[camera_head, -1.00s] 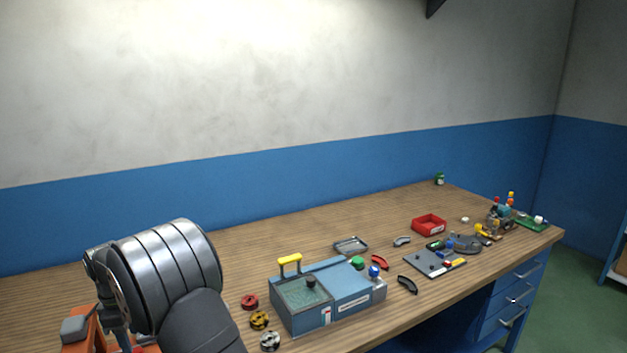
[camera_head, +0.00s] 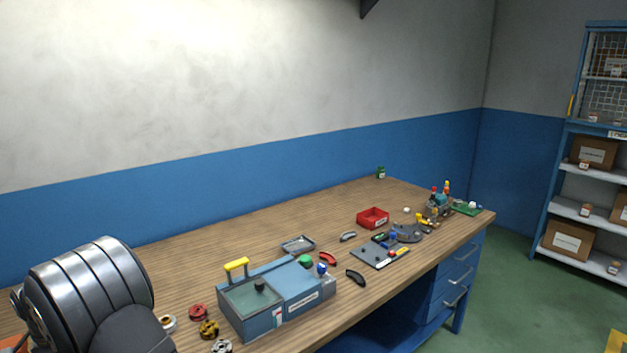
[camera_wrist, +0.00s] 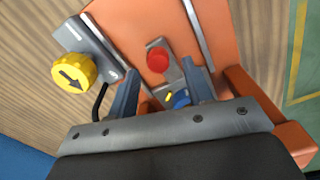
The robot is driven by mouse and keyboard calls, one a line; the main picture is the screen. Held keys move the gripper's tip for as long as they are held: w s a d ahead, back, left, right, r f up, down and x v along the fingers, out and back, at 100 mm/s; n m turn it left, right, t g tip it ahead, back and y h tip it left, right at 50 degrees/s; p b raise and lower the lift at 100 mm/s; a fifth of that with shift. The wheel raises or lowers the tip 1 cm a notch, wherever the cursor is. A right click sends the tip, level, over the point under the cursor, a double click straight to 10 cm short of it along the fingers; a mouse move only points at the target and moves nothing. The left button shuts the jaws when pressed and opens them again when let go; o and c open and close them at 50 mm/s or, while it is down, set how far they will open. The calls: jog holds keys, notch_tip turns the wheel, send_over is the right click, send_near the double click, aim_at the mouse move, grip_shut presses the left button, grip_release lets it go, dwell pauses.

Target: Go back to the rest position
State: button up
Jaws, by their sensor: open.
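My gripper (camera_wrist: 158,95) shows in the wrist view with its two fingers apart and nothing between the tips. Below it is an orange fixture (camera_wrist: 218,30) with a red button (camera_wrist: 158,58) and a blue knob (camera_wrist: 181,98). A yellow knob with a black arrow (camera_wrist: 75,72) sits on a grey bracket at the left. I cannot tell whether the fingers touch the fixture. In the head view my grey arm (camera_head: 90,290) fills the lower left, and the gripper is hidden or out of frame there.
A blue-grey machine (camera_head: 275,300) with a yellow handle (camera_head: 236,265) stands on the wooden bench (camera_head: 190,255). Nearby are a grey tray (camera_head: 298,244), a red bin (camera_head: 373,217) and a grey plate (camera_head: 372,257). Shelves with boxes (camera_head: 592,152) stand at the far right.

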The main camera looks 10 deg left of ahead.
notch_tip(320, 180, up, 15)
notch_tip(320, 180, down, 17)
jog(key=shift+r, duration=0.1)
jog(key=w+d, duration=0.9)
jog(key=shift+w+d+r, duration=0.15)
jog(key=shift+w+d, duration=0.25)
notch_tip(320, 180, up, 16)
jog(key=s+a+r+n+t, duration=0.1)
jog(key=s+a+r, duration=0.1)
jog(key=s+r, duration=0.3)
jog(key=shift+s+t, duration=0.4)
jog(key=shift+s, duration=0.95)
jog(key=shift+o, duration=0.4)
